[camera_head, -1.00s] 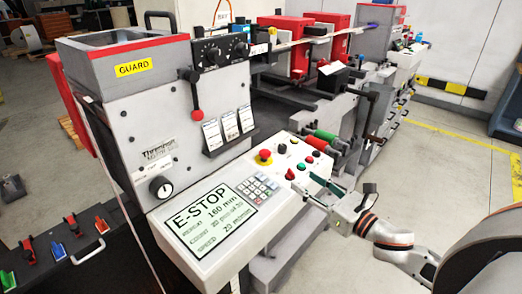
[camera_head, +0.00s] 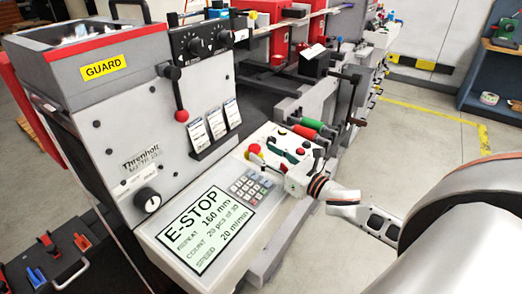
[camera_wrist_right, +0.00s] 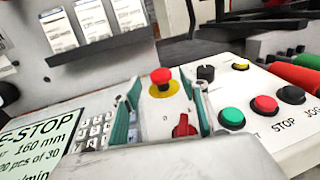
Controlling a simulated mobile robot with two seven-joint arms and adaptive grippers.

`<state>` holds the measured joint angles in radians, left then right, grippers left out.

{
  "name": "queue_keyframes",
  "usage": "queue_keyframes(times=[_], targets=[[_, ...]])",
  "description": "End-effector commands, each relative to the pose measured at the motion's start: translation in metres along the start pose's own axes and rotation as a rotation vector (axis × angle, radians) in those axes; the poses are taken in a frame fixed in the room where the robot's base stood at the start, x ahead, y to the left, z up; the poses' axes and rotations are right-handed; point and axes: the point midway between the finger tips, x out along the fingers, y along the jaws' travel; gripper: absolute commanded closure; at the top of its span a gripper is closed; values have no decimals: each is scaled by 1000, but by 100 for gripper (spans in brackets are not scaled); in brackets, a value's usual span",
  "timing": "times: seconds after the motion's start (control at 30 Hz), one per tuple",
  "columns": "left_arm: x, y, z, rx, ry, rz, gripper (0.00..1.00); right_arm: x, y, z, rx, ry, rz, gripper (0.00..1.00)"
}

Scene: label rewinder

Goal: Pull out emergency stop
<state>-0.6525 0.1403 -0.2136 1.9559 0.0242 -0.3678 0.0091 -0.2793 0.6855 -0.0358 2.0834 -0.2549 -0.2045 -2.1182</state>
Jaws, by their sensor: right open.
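The emergency stop is a red mushroom button on a yellow base; it shows in the right wrist view (camera_wrist_right: 161,76) and on the sloped control panel in the head view (camera_head: 254,149). My right gripper (camera_head: 273,156) is over the panel beside it. In the wrist view its two teal-padded fingers (camera_wrist_right: 163,100) stand apart, open and empty, with the button framed between their tips. I cannot tell exactly how far the tips are from the button. The display (camera_head: 207,225) reads E-STOP. My left gripper is not in view.
A red switch (camera_wrist_right: 184,126) sits below the button, between the fingers. Green (camera_wrist_right: 232,118), red (camera_wrist_right: 265,104) and black (camera_wrist_right: 291,94) buttons lie to the right. A keypad (camera_head: 250,187) is left of the gripper. A red-knobbed lever (camera_head: 181,115) and label cards rise behind.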

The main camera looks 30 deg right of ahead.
Motion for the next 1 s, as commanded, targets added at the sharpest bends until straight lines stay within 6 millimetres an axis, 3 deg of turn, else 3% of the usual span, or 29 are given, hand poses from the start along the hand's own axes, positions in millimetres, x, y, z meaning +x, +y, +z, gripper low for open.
queue_keyframes(times=[0.2,0.57,0.77,1.0], targets=[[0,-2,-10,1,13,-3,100,19,0,0,1,-1,-1,56],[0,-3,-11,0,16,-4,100,23,0,-1,1,1,-1,56],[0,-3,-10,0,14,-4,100,23,0,-1,1,1,-1,100],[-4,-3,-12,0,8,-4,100,22,0,6,1,1,0,100]])
